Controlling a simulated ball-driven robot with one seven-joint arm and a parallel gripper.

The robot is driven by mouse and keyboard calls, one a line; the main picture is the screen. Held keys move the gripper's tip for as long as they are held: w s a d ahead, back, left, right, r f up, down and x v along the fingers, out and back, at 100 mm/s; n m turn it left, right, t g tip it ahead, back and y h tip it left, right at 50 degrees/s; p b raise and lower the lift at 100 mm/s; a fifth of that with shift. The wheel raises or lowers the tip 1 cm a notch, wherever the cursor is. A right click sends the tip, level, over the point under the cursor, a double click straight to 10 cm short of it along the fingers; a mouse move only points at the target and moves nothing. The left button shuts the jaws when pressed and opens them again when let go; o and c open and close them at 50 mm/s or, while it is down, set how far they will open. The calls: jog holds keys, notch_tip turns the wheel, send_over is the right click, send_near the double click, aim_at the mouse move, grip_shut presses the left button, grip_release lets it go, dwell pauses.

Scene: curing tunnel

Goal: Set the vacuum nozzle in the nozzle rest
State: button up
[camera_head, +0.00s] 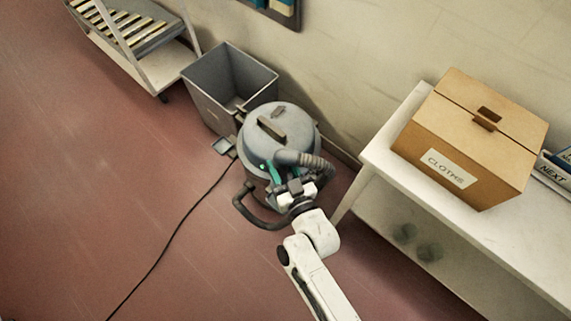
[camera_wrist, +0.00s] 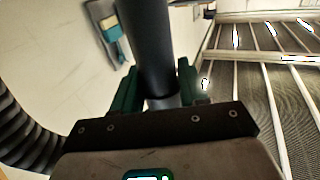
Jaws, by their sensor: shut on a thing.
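The vacuum nozzle shows in the head view as a dark grey tube (camera_head: 289,157) beside the vacuum's lid. In the wrist view its dark tube (camera_wrist: 149,45) stands between the green fingers and runs up out of the picture. My gripper (camera_head: 275,172) is shut on it, with a finger on either side in the wrist view (camera_wrist: 158,85). The ribbed hose (camera_head: 323,169) bends away from the tube; it also shows at the left of the wrist view (camera_wrist: 22,130). The grey vacuum (camera_head: 286,122) stands on the floor behind my gripper. I cannot make out the nozzle rest for certain.
A grey bin (camera_head: 213,99) stands behind the vacuum, by the wall. A white bench (camera_head: 382,158) with a cardboard box (camera_head: 470,140) marked CLOTHS is at the right. A roller stand (camera_head: 165,78) is at upper left. A black cable (camera_head: 172,245) crosses the open floor.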

aim_at(284, 179)
jog(key=shift+f+b, duration=2.15)
jog(key=shift+f, duration=0.3)
jog(key=shift+f+b, duration=2.55)
jog(key=shift+f, duration=0.2)
jog(key=shift+f+b, duration=0.6)
jog(key=shift+f, duration=0.05)
jog(key=o, duration=1.3)
jog(key=shift+c, duration=0.2)
jog(key=shift+s, duration=0.1)
